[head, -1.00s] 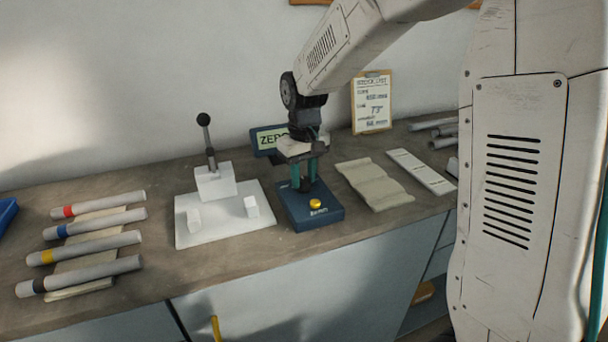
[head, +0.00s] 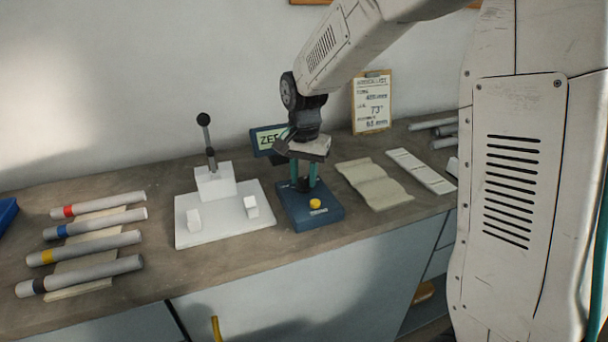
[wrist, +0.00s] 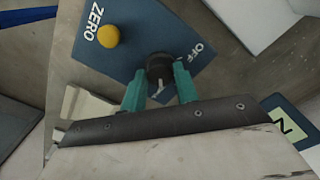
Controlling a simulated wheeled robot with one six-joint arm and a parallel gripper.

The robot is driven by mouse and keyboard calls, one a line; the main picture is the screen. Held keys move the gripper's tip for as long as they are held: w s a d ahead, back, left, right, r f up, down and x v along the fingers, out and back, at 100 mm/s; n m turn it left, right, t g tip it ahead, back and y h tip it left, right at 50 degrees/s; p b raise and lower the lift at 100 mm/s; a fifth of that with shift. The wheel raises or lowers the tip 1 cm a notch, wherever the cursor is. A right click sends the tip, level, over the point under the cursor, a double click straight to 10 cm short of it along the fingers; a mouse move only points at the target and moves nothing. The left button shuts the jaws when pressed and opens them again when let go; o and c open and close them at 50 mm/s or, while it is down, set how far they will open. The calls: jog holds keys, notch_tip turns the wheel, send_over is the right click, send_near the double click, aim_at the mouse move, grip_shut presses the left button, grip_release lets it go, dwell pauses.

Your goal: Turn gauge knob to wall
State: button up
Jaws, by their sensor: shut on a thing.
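The blue gauge box (head: 322,218) sits on the bench, with a yellow button (head: 315,204) near its front edge. In the wrist view the box (wrist: 125,30) carries the labels ZERO and OFF, and the yellow button (wrist: 109,36) is beside ZERO. My gripper (head: 304,184) points down over the box. Its teal fingers are shut on the dark knob, which shows between the fingertips in the wrist view (wrist: 159,66). A white pointer mark on the knob shows at its lower side there. Behind the box is a display (head: 268,138), partly hidden by my gripper.
A white jig plate (head: 225,236) with blocks and an upright lever (head: 207,135) stands to the left. Several banded tubes (head: 95,238) lie farther left. A folded cloth (head: 375,183) and a pale strip (head: 422,172) lie right. A clipboard card (head: 372,100) leans on the wall.

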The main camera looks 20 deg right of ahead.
aim_at(304, 180)
jog(key=shift+m, duration=1.1)
jog(key=o, duration=1)
notch_tip(304, 180, up, 8)
jog(key=shift+f, duration=0.1)
